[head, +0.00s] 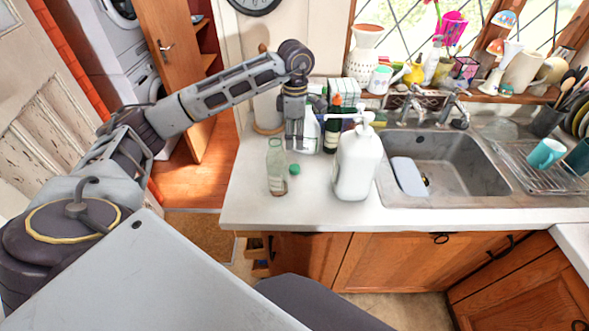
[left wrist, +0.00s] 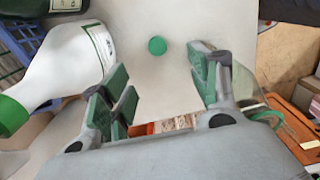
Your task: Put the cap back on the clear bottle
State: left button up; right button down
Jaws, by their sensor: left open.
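The clear bottle (head: 277,170) stands upright on the white counter near its left end. A small green cap (head: 295,169) lies on the counter just right of the bottle. My left gripper (head: 295,143) points down behind and above the cap, close to the bottle. In the left wrist view the two fingers (left wrist: 163,85) are apart with nothing between them, and the green cap (left wrist: 157,46) lies on the counter beyond their tips. A clear, green-rimmed shape at the right of that view seems to be the bottle (left wrist: 275,120), partly hidden by the gripper. My right gripper is not in view.
A large white pump bottle (head: 357,165) stands right of the cap, before the sink (head: 450,165). A white bottle with a green cap (left wrist: 75,65) is close to my left fingers. More bottles and boxes (head: 343,95) stand behind. The counter's front left is clear.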

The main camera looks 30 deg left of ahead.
pick_arm(q)
jog(key=shift+f, duration=0.1)
jog(key=p, duration=0.1)
send_over(294, 167)
jog(key=shift+s+d+f, duration=0.1)
jog(key=shift+d+f, duration=0.05)
jog(key=shift+f, duration=1.95)
jog(key=shift+s+d+f, duration=0.1)
jog(key=shift+d+f, duration=0.05)
jog(key=shift+f, duration=1.95)
jog(key=shift+f, duration=0.1)
jog(key=shift+w+a+f+p, duration=0.1)
jog(key=shift+f+p, duration=0.25)
jog(key=shift+f, duration=0.6)
jog(key=shift+w+a+f+p, duration=0.1)
jog(key=shift+f+p, duration=0.25)
jog(key=shift+f, duration=1.2)
jog(key=shift+c, duration=0.4)
jog(key=c, duration=0.7)
